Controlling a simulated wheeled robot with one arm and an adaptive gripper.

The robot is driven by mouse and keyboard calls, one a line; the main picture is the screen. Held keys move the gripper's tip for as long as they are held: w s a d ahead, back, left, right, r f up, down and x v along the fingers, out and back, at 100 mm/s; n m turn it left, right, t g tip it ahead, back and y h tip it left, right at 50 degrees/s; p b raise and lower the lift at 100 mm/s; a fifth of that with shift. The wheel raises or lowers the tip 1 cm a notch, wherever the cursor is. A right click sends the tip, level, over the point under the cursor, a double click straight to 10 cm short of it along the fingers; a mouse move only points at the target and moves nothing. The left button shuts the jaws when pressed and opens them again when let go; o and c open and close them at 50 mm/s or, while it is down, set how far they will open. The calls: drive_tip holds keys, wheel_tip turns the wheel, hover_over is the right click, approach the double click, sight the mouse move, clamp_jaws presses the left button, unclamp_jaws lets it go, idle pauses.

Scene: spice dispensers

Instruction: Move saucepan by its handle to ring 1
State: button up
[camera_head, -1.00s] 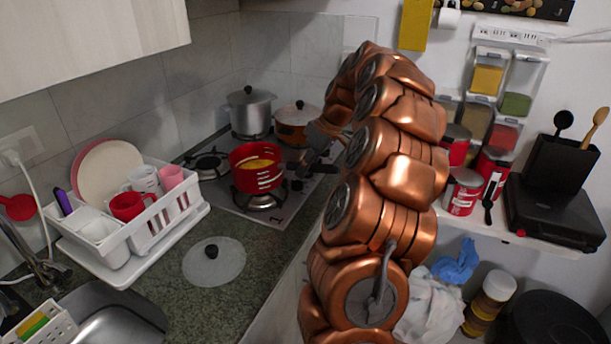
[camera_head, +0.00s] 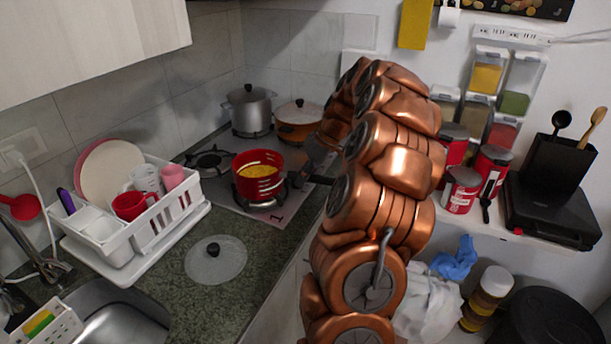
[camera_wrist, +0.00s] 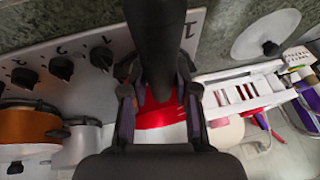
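The red saucepan (camera_head: 258,183) with yellow contents is upright at the front burner (camera_head: 262,204), beside the printed 1 (camera_head: 279,218). It sits on or just above the grate; I cannot tell which. My gripper (camera_head: 302,172) is at its handle, right of the pan and partly hidden by my arm. In the wrist view the black handle (camera_wrist: 155,40) runs between the two fingers of my gripper (camera_wrist: 157,85), which look closed around it. Part of the red pan (camera_wrist: 160,118) shows beyond the fingers.
A grey lidded pot (camera_head: 250,112) and an orange pan (camera_head: 298,128) stand on the back burners. The left burner (camera_head: 208,161) is empty. A glass lid (camera_head: 216,262) lies on the counter, beside a white dish rack (camera_head: 150,235). Stove knobs (camera_wrist: 62,67) line the front edge.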

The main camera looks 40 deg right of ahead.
drive_tip(key=o, duration=0.3)
drive_tip(key=shift+r, duration=0.1)
drive_tip(key=shift+s+d+r+b, duration=0.15)
drive_tip(key=shift+d+r+b, duration=0.15)
drive_tip(key=shift+r, duration=0.25)
drive_tip(key=b+v, duration=0.2)
drive_tip(key=v, duration=0.8)
drive_tip(key=shift+s+r, duration=0.25)
drive_tip(key=shift+a, duration=0.1)
